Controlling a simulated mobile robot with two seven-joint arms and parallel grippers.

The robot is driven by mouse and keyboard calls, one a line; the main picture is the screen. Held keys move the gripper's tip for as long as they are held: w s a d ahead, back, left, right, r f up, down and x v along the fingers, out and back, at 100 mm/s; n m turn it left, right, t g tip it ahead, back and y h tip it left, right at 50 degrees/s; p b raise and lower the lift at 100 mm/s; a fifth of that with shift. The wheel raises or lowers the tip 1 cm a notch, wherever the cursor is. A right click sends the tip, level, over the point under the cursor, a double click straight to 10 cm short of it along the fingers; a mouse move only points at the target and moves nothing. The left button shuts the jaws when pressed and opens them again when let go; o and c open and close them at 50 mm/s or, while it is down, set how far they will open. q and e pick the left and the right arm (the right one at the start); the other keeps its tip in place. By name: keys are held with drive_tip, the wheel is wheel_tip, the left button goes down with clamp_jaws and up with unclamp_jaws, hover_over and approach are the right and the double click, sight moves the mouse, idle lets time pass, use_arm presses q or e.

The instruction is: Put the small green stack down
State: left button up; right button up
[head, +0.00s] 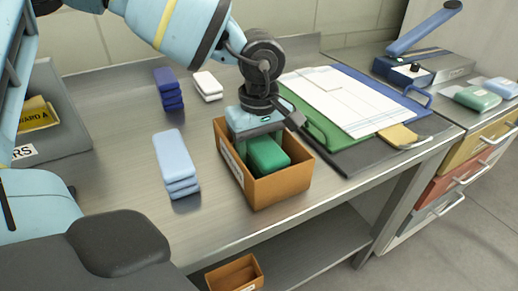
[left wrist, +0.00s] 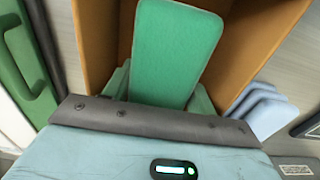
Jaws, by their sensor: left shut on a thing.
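The small green stack (head: 267,154) is inside an open orange-brown box (head: 285,187) on the metal table. My left gripper (head: 262,140) reaches down into the box and is shut on the stack. In the left wrist view the green stack (left wrist: 177,50) sticks out from between the fingers, with the box walls (left wrist: 262,45) around it. The lower part of the stack is hidden, so I cannot tell whether it touches the box floor. My right gripper is not in view.
Light blue stack (head: 173,158), dark blue stack (head: 168,88) and white stack (head: 208,85) stand left of the box. Clipboards (head: 350,95) with papers lie close on its right. A grey tray (head: 60,115) is at far left. Bare table lies in front of the box.

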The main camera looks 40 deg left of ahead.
sight(259, 140)
use_arm(q)
drive_tip(key=shift+f+b, duration=0.2)
drive_tip(key=shift+b, duration=0.1)
drive_tip(key=o, duration=0.9)
drive_tip(key=shift+r, duration=0.1)
drive_tip(key=shift+r, duration=0.1)
wheel_tip(259, 140, up, 12)
drive_tip(key=shift+r+p, duration=0.1)
drive_tip(key=shift+p, duration=0.45)
